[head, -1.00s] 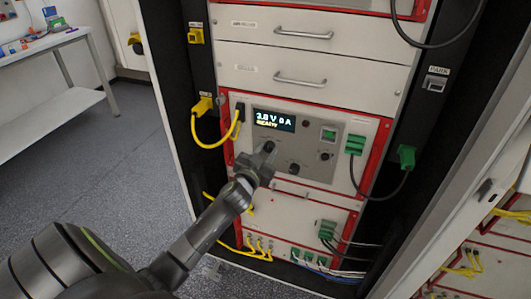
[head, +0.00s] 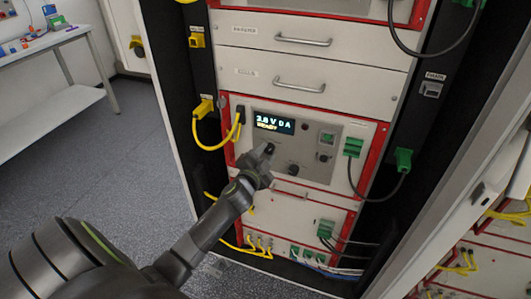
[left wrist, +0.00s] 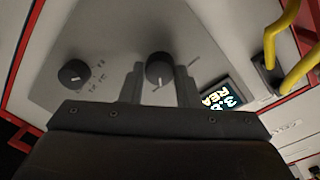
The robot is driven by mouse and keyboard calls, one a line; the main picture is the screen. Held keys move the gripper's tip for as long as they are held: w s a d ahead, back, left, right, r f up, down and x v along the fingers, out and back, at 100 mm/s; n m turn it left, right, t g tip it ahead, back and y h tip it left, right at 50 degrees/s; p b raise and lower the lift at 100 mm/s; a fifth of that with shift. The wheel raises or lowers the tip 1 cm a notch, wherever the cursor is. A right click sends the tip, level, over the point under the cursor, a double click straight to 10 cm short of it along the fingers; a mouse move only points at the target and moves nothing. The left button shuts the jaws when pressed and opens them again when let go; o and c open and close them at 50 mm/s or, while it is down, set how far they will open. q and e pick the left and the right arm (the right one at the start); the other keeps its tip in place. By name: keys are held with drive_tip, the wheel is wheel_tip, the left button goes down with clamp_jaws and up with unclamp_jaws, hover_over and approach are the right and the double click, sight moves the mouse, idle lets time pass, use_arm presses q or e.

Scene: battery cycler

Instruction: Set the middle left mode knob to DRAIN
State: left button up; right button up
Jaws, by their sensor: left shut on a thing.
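My left gripper (head: 267,151) is at the grey control panel (head: 339,140), just below the lit display (head: 273,123). In the left wrist view its two fingers stand on either side of a round dark knob (left wrist: 159,68), and it is shut on that knob. A pale pointer line shows on the knob; its position labels are mostly hidden or too small to read. A second dark knob (left wrist: 75,73) with small marks around it sits apart from the fingers; it also shows in the head view (head: 293,169). My right gripper is not in view.
A yellow cable (head: 214,145) loops left of the panel, and a green-plugged cable (head: 354,147) hangs at its right. Drawers with handles (head: 302,40) are above. Another small knob (head: 324,156) sits at the panel's right. A white table (head: 50,45) stands far left; the floor between is clear.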

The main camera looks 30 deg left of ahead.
use_arm(q)
drive_tip(key=shift+m, duration=0.3)
drive_tip(key=o, duration=1)
drive_tip(key=shift+c, duration=0.2)
drive_tip(key=s+d, duration=0.1)
drive_tip(key=s, duration=0.7)
drive_tip(key=s+d+b, duration=0.1)
drive_tip(key=s+d, duration=0.1)
drive_tip(key=s, duration=0.7)
drive_tip(key=shift+d+r, duration=0.25)
